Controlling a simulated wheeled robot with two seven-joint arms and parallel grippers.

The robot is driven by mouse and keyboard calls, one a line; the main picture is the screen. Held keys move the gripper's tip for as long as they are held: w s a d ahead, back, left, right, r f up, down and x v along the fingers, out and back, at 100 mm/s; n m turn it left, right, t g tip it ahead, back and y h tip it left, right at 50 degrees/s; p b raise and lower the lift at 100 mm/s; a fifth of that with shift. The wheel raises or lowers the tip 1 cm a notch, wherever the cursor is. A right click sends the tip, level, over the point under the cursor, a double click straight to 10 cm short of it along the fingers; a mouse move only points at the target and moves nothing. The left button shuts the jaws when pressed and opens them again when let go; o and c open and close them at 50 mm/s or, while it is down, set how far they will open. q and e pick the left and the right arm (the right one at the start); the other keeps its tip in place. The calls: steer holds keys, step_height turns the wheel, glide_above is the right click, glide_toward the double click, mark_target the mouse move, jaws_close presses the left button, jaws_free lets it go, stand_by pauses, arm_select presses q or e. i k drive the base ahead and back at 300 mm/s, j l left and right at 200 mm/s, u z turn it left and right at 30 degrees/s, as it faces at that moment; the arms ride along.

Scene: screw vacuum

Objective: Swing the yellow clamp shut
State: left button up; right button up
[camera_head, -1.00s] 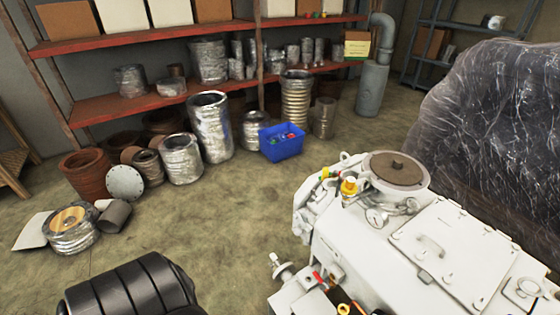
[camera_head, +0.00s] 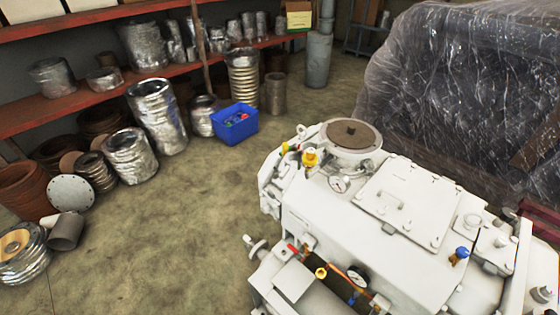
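A white vacuum machine (camera_head: 365,225) fills the lower right of the head view. Near its left top edge is a small yellow fitting (camera_head: 310,157), close to the round brown-topped port (camera_head: 351,134). Another small yellow piece (camera_head: 321,273) sits lower on the machine, near a gauge (camera_head: 358,275). I cannot tell which of these, if either, is the yellow clamp, or whether a clamp is open or shut. Neither of my grippers is in view.
A blue bin (camera_head: 235,124) stands on the floor near the shelves. Wrapped cylinders and pipes line the floor at the left. A large plastic-wrapped object (camera_head: 470,90) stands behind the machine. The floor (camera_head: 170,235) left of the machine is clear.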

mark_target(293, 156)
steer(key=z, duration=0.35)
steer(key=i+j+z, duration=0.15)
steer(key=j+z, duration=0.2)
steer(key=j, duration=0.15)
steer(key=i+j+z, duration=0.1)
steer(key=j+z, duration=0.25)
steer(key=j, duration=0.2)
steer(key=j+z, duration=0.35)
steer(key=j, duration=0.6)
steer(key=i, duration=0.05)
